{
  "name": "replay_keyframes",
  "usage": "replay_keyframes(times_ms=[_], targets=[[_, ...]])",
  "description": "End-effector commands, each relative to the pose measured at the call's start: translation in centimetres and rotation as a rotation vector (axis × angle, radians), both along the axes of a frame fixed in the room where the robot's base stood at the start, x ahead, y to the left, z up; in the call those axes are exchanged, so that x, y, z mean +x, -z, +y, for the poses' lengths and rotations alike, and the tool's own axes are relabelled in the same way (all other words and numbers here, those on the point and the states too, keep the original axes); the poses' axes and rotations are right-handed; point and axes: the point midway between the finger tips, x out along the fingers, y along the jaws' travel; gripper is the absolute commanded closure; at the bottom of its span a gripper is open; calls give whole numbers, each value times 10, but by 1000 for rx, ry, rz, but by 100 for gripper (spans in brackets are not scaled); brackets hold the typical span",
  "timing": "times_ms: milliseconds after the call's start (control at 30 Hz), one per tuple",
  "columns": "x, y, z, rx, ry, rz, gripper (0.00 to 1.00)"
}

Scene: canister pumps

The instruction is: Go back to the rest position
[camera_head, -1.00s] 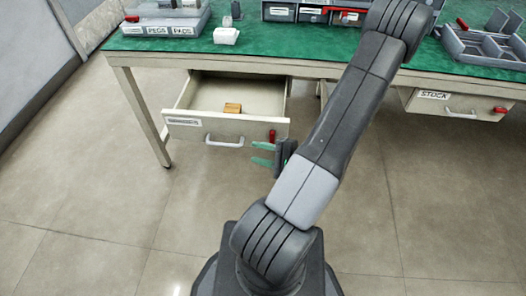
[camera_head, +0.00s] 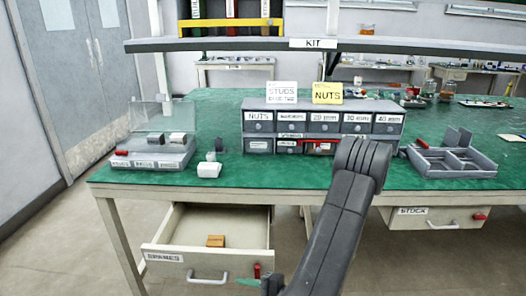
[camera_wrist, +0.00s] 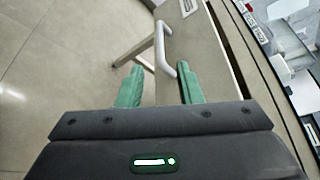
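My gripper (camera_wrist: 158,88) has two green fingers set well apart in the wrist view, with nothing between them. A drawer handle (camera_wrist: 160,50) and pale drawer front show beyond the fingertips; I cannot tell how far off they are. In the head view only a green fingertip (camera_head: 247,281) shows at the bottom edge, in front of the open drawer (camera_head: 158,257). The rest of the gripper is out of that view. My arm stands up in the middle of the head view. A small orange-brown block (camera_head: 216,241) lies in the open drawer.
The green-topped bench (camera_head: 330,180) carries a drawer cabinet (camera_head: 320,131), a clear-lidded case (camera_head: 153,154), a white block (camera_head: 209,169) and a grey divided tray (camera_head: 455,160). The STOCK drawer (camera_head: 425,220) is shut. A KIT shelf (camera_head: 230,46) spans above. Floor at left is clear.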

Motion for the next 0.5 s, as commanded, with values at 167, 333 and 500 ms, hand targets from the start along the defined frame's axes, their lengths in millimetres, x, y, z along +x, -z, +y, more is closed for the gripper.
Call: replay_keyframes(times_ms=[167, 333, 500], targets=[[5, 4, 15, 0, -5, 0, 67], [10, 8, 29, 0, -6, -1, 67], [15, 11, 42, 1, -6, -1, 67]])
